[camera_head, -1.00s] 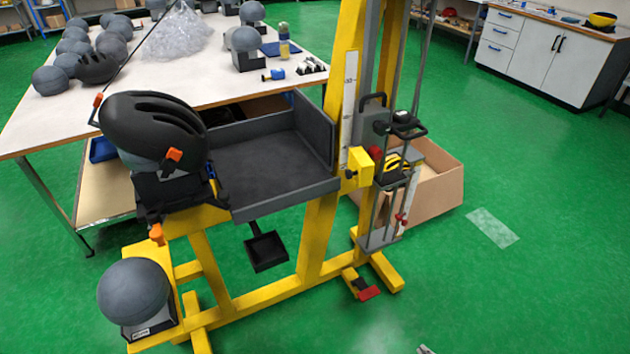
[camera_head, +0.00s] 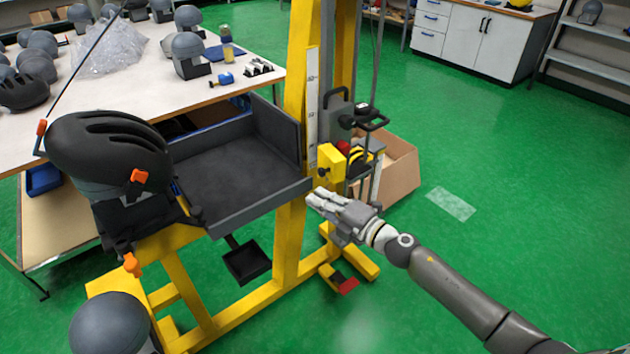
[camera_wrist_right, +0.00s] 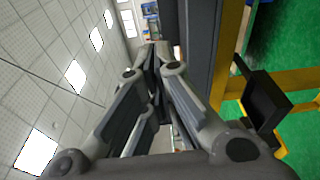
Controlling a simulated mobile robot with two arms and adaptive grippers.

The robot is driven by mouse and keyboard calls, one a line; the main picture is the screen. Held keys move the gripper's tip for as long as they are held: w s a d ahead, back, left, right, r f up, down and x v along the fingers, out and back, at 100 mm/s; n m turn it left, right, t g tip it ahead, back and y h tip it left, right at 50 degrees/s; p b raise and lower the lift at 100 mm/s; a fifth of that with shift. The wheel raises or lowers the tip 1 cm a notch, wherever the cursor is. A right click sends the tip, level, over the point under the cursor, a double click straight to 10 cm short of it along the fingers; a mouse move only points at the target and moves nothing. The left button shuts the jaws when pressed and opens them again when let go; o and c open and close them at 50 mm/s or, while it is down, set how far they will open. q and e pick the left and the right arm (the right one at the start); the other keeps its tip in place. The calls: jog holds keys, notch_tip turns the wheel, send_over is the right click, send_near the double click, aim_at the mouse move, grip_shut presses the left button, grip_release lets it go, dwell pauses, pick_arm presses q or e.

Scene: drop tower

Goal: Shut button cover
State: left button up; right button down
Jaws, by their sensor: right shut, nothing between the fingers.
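A yellow box (camera_head: 331,163) is fixed to the yellow post, beside the white scale, with a red part (camera_head: 343,146) at its upper right. I cannot make out a button cover or tell whether one is open. My right gripper (camera_head: 312,198) is just below the yellow box, in front of the post, near the right corner of the grey tray. In the right wrist view its fingers (camera_wrist_right: 157,58) are closed together with nothing between them. My left gripper is not in view.
The grey tray (camera_head: 228,190) sits left of the post. A black helmet (camera_head: 108,150) rests on a headform at the left. A cardboard box (camera_head: 400,172) stands on the floor behind the tower. A red pedal (camera_head: 349,286) is near its foot.

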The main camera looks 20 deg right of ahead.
aim_at(326, 165)
jog(key=shift+w+d, duration=0.25)
jog(key=shift+w, duration=1.2)
jog(key=shift+w+d, duration=0.2)
jog(key=shift+w, duration=1.25)
jog(key=shift+d, duration=0.1)
